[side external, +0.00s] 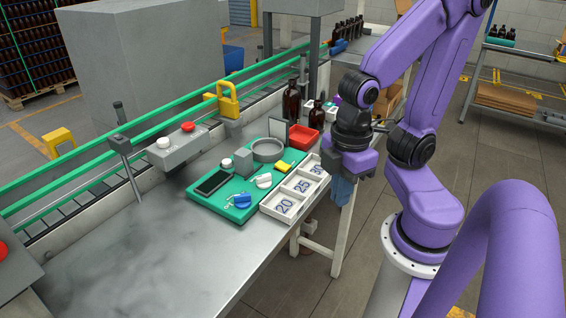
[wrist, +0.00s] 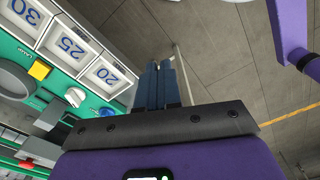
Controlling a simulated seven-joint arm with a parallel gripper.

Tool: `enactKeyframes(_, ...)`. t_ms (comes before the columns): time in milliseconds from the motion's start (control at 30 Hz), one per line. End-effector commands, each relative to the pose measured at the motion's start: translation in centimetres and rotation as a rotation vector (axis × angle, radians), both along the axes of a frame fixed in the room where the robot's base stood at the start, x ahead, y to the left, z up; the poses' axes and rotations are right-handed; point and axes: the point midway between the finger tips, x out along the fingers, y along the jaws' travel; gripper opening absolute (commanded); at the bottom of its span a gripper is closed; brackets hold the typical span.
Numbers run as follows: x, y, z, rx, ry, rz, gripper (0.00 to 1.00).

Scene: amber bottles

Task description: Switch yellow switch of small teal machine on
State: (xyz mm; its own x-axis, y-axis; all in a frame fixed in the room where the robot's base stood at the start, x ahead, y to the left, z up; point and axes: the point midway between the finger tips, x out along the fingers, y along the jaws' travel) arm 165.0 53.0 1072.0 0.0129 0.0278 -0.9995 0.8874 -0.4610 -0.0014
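The small teal machine (side external: 209,203) is a low teal panel lying on the metal table; part of it also shows at the left of the wrist view (wrist: 88,103). Its yellow switch (side external: 282,166) sits near the panel's right edge, beside a white knob (side external: 264,181). In the wrist view the yellow switch (wrist: 40,69) is at the left; its on or off position is too small to tell. My gripper (side external: 341,192) points down, right of the panel and past the table edge. Its blue fingers (wrist: 160,84) are together with nothing visible between them.
A white tray (side external: 269,211) marked 20, 25 and 30 lies between the panel and my gripper. A grey round dish (side external: 267,152), a red bin (side external: 300,139) and amber bottles (side external: 291,103) stand farther back. The front of the table (side external: 160,250) is clear.

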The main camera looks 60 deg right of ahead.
Motion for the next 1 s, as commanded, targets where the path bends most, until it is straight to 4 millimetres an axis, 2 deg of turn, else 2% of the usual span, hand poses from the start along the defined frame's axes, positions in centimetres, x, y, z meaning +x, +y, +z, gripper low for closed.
enactKeyframes(167,1.6,0.1,0.6,0.007,-0.005,-0.083,0.0)
enactKeyframes(467,7.4,-0.9,2.9,0.028,-0.027,-0.378,0.0)
enactKeyframes(667,11.3,-2.6,4.5,0.04,-0.045,-0.583,0.0)
enactKeyframes(1000,16.7,-7.3,7.2,0.054,-0.08,-0.918,0.0)
